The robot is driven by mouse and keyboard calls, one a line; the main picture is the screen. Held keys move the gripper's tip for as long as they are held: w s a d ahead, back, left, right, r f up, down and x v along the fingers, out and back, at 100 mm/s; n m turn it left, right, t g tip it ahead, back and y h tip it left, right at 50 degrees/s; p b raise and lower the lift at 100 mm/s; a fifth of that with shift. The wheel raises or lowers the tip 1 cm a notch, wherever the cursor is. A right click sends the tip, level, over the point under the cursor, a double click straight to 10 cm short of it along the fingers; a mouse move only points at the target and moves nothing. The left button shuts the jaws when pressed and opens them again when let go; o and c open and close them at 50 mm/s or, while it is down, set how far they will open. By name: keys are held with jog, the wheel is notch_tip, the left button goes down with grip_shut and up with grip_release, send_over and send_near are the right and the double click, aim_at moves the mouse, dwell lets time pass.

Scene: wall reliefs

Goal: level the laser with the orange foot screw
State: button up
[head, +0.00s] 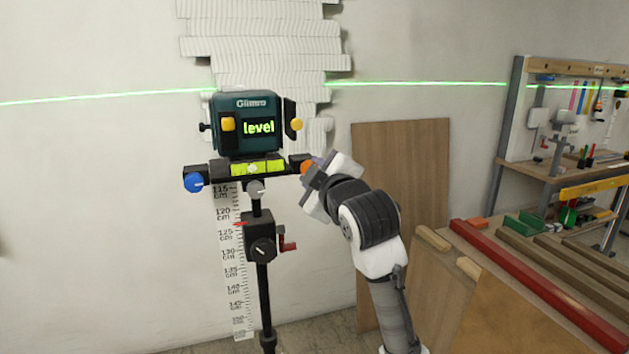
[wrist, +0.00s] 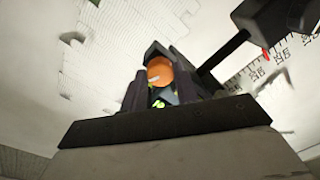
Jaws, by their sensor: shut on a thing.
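The dark green laser (head: 247,122) sits on a black base plate on a tripod. Its display reads "level" in green. A yellow-green bubble vial (head: 258,168) lies on the front of the base. The orange foot screw (head: 307,167) is at the base's right end, partly hidden by my gripper (head: 312,178). In the wrist view the orange foot screw (wrist: 160,71) shows between the dark fingers (wrist: 158,88) of my gripper, which is shut on it. A blue foot screw (head: 194,182) is at the left end, and a grey knob (head: 255,188) is at the front middle.
The laser throws a green line (head: 420,83) across the wall. A measuring scale (head: 230,270) hangs behind the tripod pole (head: 262,290). A plywood board (head: 400,160) leans on the wall. A bench with a red beam (head: 540,285) and timber stands at the right.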

jog(key=n+b, duration=0.4)
jog(key=n, duration=0.7)
jog(key=shift+a+n+h, duration=0.1)
jog(key=shift+n+h, duration=0.2)
dwell(0.5)
jog(key=o, duration=1)
jog(key=shift+s, duration=0.15)
jog(key=b+v, duration=0.1)
jog(key=v, duration=1.2)
jog(key=shift+s+f+b, duration=0.1)
jog(key=shift+s+b, duration=0.2)
jog(key=shift+b, duration=0.1)
